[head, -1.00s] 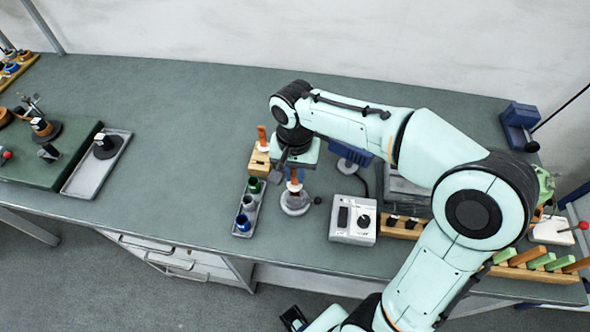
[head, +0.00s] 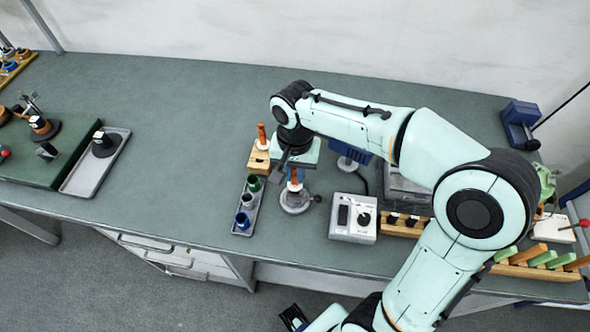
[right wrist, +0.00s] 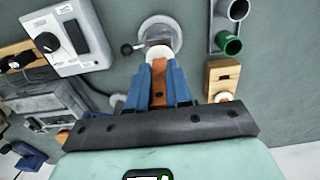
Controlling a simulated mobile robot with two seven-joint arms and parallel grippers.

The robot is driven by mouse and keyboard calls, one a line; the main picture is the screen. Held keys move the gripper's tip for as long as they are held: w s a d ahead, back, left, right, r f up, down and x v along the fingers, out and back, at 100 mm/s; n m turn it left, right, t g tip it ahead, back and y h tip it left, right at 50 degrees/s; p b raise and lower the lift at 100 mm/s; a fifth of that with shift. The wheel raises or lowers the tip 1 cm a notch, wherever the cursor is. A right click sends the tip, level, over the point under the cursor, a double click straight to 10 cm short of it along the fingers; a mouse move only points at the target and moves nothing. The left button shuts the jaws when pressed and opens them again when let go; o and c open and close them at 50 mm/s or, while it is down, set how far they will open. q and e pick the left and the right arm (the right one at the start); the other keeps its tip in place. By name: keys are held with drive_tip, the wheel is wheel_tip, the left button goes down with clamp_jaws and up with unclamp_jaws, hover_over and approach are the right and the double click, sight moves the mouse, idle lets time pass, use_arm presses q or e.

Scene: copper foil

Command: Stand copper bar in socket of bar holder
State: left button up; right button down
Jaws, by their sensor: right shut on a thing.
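My right gripper (right wrist: 158,88) has blue fingers shut on an orange-brown copper bar (right wrist: 159,66). In the head view the bar (head: 295,174) shows below my right wrist, with a white collar (head: 295,187) near its lower end. The bar is over a round grey stand with a side knob, which looks like the bar holder (head: 295,202); it also shows in the right wrist view (right wrist: 167,24). The collar hides the socket, so I cannot tell whether the bar's end is inside it. My left gripper is not in view.
A wooden block (head: 259,161) with another copper-coloured bar (head: 262,132) stands left of my gripper. A grey tray of coloured cups (head: 247,207) is in front of it. A white control box (head: 352,218) stands close on the right. The bench's middle left is clear.

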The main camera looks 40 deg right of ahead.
drive_tip(key=shift+f, duration=0.15)
drive_tip(key=shift+f+b, duration=0.55)
drive_tip(key=shift+f, duration=0.1)
drive_tip(key=shift+f, duration=0.25)
idle(0.4)
drive_tip(key=shift+f+b, duration=0.35)
drive_tip(key=shift+b, duration=0.05)
drive_tip(key=c, duration=1)
unclamp_jaws()
drive_tip(key=shift+o, duration=0.2)
drive_tip(key=shift+r, duration=0.15)
wheel_tip(320, 180, up, 13)
drive_tip(key=p, duration=0.2)
drive_tip(key=shift+r+p, duration=0.1)
drive_tip(key=shift+p, duration=0.2)
